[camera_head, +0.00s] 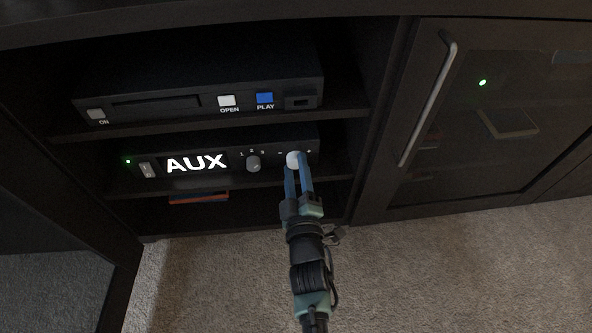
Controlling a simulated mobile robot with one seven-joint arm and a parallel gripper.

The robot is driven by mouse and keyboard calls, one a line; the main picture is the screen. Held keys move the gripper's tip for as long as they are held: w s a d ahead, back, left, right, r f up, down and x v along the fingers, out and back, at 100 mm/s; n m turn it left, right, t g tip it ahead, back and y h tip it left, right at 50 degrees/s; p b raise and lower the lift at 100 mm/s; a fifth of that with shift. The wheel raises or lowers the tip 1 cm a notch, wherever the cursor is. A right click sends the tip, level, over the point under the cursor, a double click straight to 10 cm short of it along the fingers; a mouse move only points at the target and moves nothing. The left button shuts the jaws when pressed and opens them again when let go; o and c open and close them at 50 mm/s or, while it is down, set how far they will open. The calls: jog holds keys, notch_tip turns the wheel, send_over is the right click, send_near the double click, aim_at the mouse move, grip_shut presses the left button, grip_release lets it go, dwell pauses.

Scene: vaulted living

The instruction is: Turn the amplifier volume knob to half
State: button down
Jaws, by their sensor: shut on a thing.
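The amplifier (215,179) is a black unit on the middle shelf, with a lit "AUX" display (196,163) and a green light at its left end. The volume knob (293,157) is pale and round, at the right of the amplifier's front, between small minus and plus marks. My gripper (298,166) reaches it from below, its two blue fingers shut on the knob. The fingers cover the knob's lower part, and its pointer mark cannot be made out.
A smaller grey selector knob (253,163) marked 1, 2, 3 sits left of the volume knob. A disc player (200,85) stands on the shelf above. A cabinet door (490,178) with a long handle (428,105) is at the right. Carpet (440,270) lies open in front.

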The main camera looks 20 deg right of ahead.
jog(key=shift+n, duration=0.3)
jog(key=shift+c, duration=1.9)
grip_release()
jog(key=shift+s, duration=0.1)
